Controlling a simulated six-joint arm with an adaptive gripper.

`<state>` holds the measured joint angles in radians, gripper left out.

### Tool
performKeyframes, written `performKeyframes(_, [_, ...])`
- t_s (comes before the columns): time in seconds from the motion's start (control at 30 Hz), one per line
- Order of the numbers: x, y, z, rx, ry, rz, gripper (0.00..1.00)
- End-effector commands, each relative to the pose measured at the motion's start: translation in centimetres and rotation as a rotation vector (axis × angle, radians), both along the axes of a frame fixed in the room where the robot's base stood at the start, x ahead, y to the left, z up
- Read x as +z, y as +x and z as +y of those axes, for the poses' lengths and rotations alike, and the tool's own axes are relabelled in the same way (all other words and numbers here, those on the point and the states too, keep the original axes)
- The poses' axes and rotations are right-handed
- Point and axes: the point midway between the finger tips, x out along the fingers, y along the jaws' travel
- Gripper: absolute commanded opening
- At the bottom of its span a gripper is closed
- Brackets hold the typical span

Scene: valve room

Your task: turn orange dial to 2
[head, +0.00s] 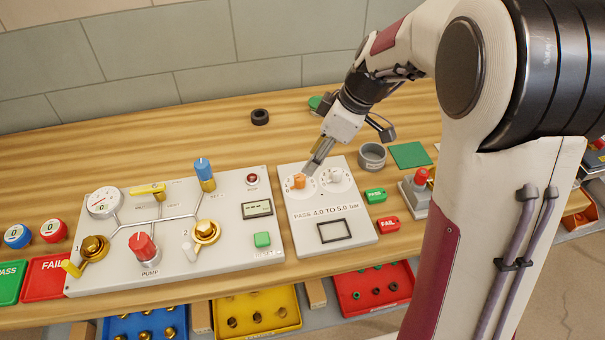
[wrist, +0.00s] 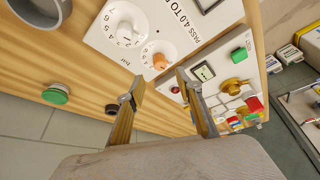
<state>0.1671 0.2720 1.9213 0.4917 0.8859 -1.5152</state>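The orange dial (head: 299,181) is a small knob on a white round scale, on the left of the upper part of the pale PASS 4.0 TO 5.0 bar panel (head: 364,234). In the wrist view the orange dial (wrist: 159,62) shows just past the gap between my fingertips. Its pointer and scale numbers are too small to read. My gripper (head: 313,164) is close to the dial, above it and to its upper right in the head view. In the wrist view my gripper (wrist: 155,86) is open, with its two fingers apart and nothing between them.
A white dial (head: 335,176) sits right beside the orange one; its scale (wrist: 125,27) has numbers. A larger panel (head: 120,270) with valves and a red pump knob lies left. A grey cup (head: 372,156), green PASS button (head: 375,195) and red FAIL button (head: 388,223) are right.

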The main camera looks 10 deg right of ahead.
Motion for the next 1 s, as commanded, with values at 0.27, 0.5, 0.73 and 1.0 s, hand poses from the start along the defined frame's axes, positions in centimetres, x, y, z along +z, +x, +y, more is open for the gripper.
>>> performKeyframes(0.27, [-0.4,0.1,0.1,-0.001,0.000,0.002,0.35])
performKeyframes(0.5, [-2.2,0.3,0.8,-0.001,0.001,0.004,0.35])
performKeyframes(0.73, [-4.7,0.8,1.7,0.000,0.000,0.005,0.35])
performKeyframes(1.0, [-6.8,1.3,2.5,-0.001,0.001,0.001,0.35])
